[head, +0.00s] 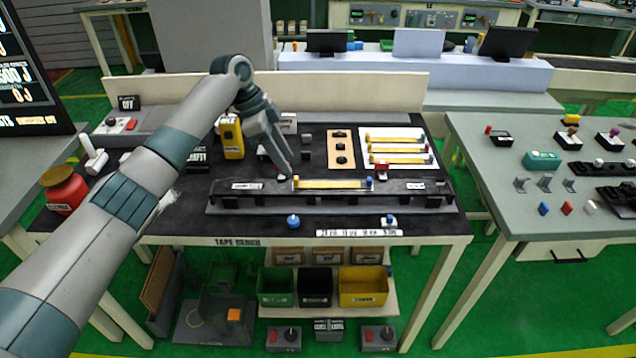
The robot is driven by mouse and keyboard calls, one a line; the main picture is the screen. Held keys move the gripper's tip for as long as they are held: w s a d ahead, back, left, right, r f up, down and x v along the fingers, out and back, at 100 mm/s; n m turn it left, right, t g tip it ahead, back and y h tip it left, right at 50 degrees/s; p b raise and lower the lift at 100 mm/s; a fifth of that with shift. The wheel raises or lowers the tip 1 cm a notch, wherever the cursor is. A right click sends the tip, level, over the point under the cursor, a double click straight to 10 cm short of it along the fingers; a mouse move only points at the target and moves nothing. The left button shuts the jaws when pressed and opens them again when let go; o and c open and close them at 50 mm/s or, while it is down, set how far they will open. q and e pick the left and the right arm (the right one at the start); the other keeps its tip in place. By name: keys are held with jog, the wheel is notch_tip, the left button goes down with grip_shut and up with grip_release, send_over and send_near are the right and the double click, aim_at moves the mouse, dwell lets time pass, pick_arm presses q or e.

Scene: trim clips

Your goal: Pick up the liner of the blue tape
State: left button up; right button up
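A long dark trim piece (420,189) lies across the front of the black-topped tape bench. A yellow strip (331,184) lies along its middle, with a small blue piece (369,182) at its right end. Several similar yellow strips (397,149) lie on a white board at the back right of the bench. Which part is the liner is too small to tell. My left gripper (281,170) points down just behind and left of the yellow strip's left end, apparently empty. Its finger gap is not clear. My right gripper is not in view.
A yellow device (231,138) stands behind my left arm, and a red jar (65,188) stands at the bench's left. A blue knob (293,221) and another blue-topped piece (389,220) sit at the front edge. Green, black and yellow bins (363,288) sit below.

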aim_at(296, 177)
pick_arm(q)
jog(key=shift+s+d+f, duration=0.1)
jog(key=shift+d+f, duration=0.1)
jog(key=p+x, duration=0.1)
jog(key=x, duration=0.1)
jog(key=p+x, duration=0.1)
jog(key=shift+s+d+f+p, duration=0.25)
jog(key=shift+s+p, duration=0.05)
jog(key=shift+d+f, duration=0.15)
jog(key=shift+f, duration=0.3)
grip_shut()
